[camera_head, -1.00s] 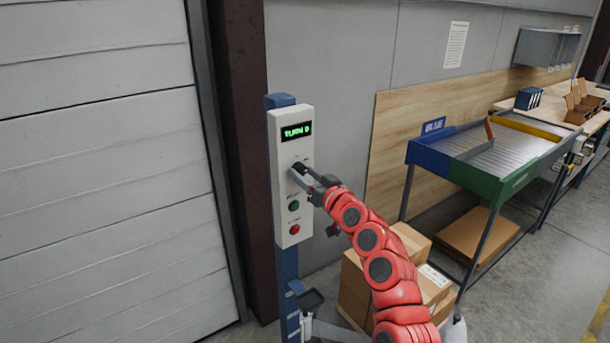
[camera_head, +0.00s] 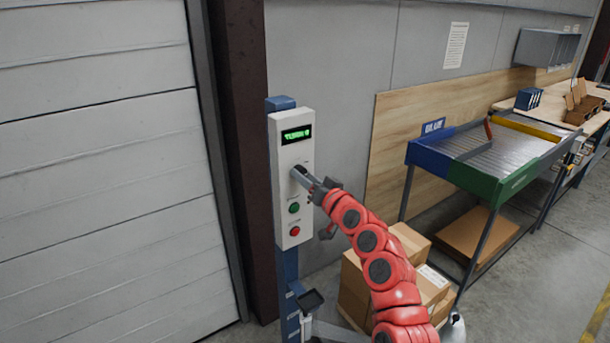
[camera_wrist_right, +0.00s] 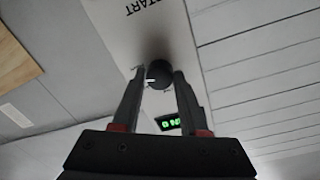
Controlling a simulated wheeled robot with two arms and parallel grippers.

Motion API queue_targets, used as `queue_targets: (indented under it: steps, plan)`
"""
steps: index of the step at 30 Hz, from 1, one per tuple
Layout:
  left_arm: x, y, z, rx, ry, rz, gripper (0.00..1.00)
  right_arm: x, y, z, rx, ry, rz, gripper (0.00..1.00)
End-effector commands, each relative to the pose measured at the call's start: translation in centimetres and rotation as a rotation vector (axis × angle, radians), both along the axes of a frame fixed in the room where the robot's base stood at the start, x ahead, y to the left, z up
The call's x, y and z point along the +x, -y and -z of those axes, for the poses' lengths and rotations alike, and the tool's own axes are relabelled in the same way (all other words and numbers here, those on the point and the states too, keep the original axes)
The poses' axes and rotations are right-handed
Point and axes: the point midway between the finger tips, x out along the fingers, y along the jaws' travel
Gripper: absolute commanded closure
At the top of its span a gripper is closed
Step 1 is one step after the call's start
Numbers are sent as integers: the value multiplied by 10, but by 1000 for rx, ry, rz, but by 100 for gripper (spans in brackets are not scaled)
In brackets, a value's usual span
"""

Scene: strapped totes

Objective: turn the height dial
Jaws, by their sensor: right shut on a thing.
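The height dial (camera_wrist_right: 158,75) is a dark round knob with a white pointer mark, on the face of a white control panel (camera_head: 283,210). My right gripper (camera_wrist_right: 157,78) is shut on the dial, one finger on each side of it; in the head view the right gripper (camera_head: 300,174) reaches the panel and hides most of the dial. Above the dial is a display (camera_head: 296,134) with green text that seems to begin with "TURN". A green button (camera_head: 294,208) and a red button (camera_head: 294,231) sit below the dial. My left gripper is out of view.
The panel stands on a blue post (camera_head: 289,275) beside a dark column (camera_head: 242,130) and a white shutter door (camera_head: 100,150). Cardboard boxes (camera_head: 425,285) are stacked right of the post. A sorting table (camera_head: 500,190) stands further right.

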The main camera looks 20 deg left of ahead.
Motion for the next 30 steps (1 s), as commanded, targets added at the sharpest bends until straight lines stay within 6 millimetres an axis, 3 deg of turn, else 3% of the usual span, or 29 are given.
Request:
queue_targets:
  steps: [13,30]
  plan:
    - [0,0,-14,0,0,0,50,0,0,-1,143,-184,0,100]
    - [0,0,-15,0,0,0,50,0,0,-1,167,-214,0,100]
